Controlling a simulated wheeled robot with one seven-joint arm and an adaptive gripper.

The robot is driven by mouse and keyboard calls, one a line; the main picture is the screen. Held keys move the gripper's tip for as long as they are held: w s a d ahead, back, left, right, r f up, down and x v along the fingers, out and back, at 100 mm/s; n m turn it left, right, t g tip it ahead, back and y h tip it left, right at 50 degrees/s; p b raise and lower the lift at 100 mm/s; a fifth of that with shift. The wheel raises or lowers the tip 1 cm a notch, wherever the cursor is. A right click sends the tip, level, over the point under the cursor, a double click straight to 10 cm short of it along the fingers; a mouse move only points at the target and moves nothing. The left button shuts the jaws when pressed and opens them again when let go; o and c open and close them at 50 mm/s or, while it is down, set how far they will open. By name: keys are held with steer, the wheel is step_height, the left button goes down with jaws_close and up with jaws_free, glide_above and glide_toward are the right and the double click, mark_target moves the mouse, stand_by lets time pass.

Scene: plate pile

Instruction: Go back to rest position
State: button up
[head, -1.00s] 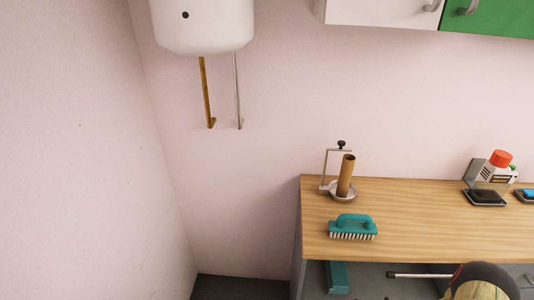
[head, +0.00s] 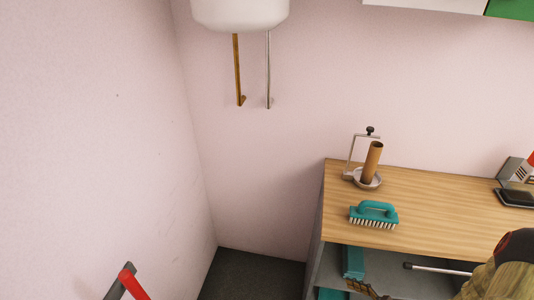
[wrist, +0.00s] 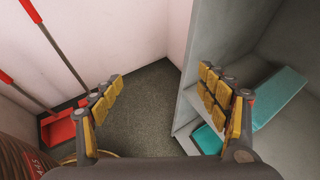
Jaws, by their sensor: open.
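My gripper (wrist: 162,76) is open and empty in the wrist view, its yellow-padded fingers spread apart on either side. Between and beyond the fingers lie the dark grey floor and the foot of the pink wall. The right finger overlaps the view of the grey shelf unit (wrist: 190,103). In the head view, part of my arm shows at the lower right, in front of the cabinet below the wooden worktop (head: 440,205).
Teal items (wrist: 279,96) lie on the shelves. A red dustpan (wrist: 58,129) and red-handled poles stand against the left wall. A teal brush (head: 374,214) and a holder with a brown tube (head: 372,163) stand on the worktop. The corner floor (head: 250,277) looks clear.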

steer(key=s+a+r+n+g+h+p, duration=0.1)
steer(key=s+r+n+g+h, duration=0.3)
steer(key=r+n, duration=0.6)
steer(key=s+a+r+n+g+h, duration=0.1)
steer(key=s+r+n+g+h, duration=0.1)
steer(key=s+r+n+g, duration=0.6)
steer(key=w+a+r+n+t+h, duration=0.1)
steer(key=r+n+t, duration=0.3)
steer(key=r, duration=0.7)
steer(key=w+a+r+n+t+h+p, duration=0.1)
steer(key=a+r+n+t, duration=0.3)
steer(key=r, duration=0.6)
steer(key=shift+a+r+n+t+h, duration=0.3)
steer(key=shift+r+n+h, duration=0.1)
steer(key=shift+h, duration=0.1)
steer(key=shift+w, duration=0.1)
